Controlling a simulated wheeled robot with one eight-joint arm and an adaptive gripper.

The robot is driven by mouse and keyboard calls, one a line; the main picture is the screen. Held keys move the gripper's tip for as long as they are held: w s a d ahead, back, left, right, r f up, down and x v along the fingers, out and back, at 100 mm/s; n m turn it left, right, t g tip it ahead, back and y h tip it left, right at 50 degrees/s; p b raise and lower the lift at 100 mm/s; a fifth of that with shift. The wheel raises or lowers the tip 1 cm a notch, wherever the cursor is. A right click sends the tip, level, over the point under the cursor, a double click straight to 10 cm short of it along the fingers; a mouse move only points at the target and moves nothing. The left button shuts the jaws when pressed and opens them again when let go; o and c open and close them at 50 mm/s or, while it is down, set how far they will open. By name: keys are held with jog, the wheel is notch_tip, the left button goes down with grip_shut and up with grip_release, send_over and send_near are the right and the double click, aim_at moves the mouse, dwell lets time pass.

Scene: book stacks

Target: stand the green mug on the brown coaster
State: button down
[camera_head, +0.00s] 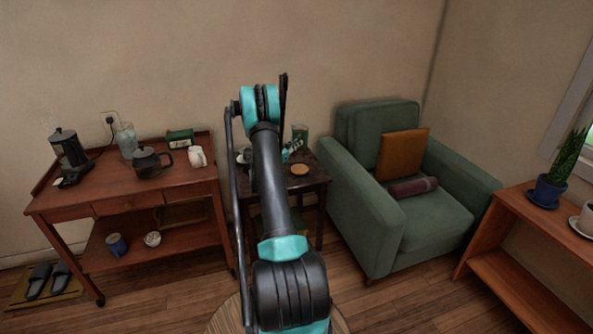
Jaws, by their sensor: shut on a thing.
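The green mug (300,131) shows above the dark side table, just past the end of my arm. My gripper (292,148) is at the mug's lower left and is shut on it; my arm hides part of the grip. The round brown coaster (299,169) lies bare on the right part of the dark side table (311,182), below the mug in the picture. I cannot tell exactly how high the mug is above the tabletop.
A pale item (243,155) sits at the side table's left, partly behind my arm. A green armchair (369,200) stands close on the right. A wooden cart (110,190) on the left bears a black teapot (150,163) and a white mug (197,156).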

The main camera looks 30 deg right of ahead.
notch_tip(320, 180, down, 14)
jog(key=shift+f, duration=0.1)
dwell(0.6)
jog(key=c, duration=1.6)
grip_release()
jog(key=shift+o, duration=0.2)
